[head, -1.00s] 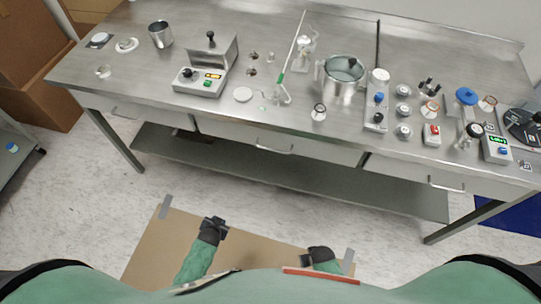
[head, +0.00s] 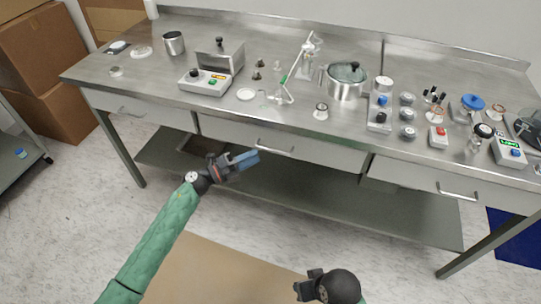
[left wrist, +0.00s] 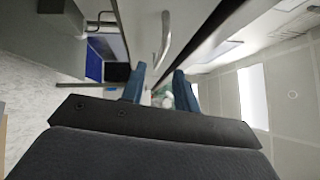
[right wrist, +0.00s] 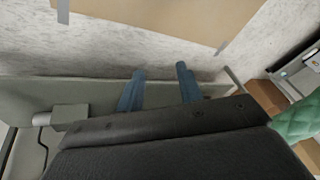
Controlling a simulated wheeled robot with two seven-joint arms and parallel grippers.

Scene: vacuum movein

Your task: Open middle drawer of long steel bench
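The long steel bench (head: 290,120) stands ahead with three drawers under its top. The middle drawer (head: 225,130) is shut, with a metal bar handle (head: 274,147) at its front. My left gripper (head: 247,160) is raised in front of the middle drawer, just left of the handle and apart from it. In the left wrist view its blue fingers (left wrist: 158,84) are spread with nothing between them, and a handle (left wrist: 164,40) shows beyond them. My right gripper (head: 308,285) is low at the bottom of the head view; in the right wrist view its fingers (right wrist: 160,88) are apart and empty.
The left drawer handle (head: 130,113) and right drawer handle (head: 456,192) sit on closed fronts. A lower shelf (head: 330,208) runs under the bench. Glassware, a steel pot (head: 345,82) and devices crowd the top. A cardboard sheet (head: 215,272) lies on the floor.

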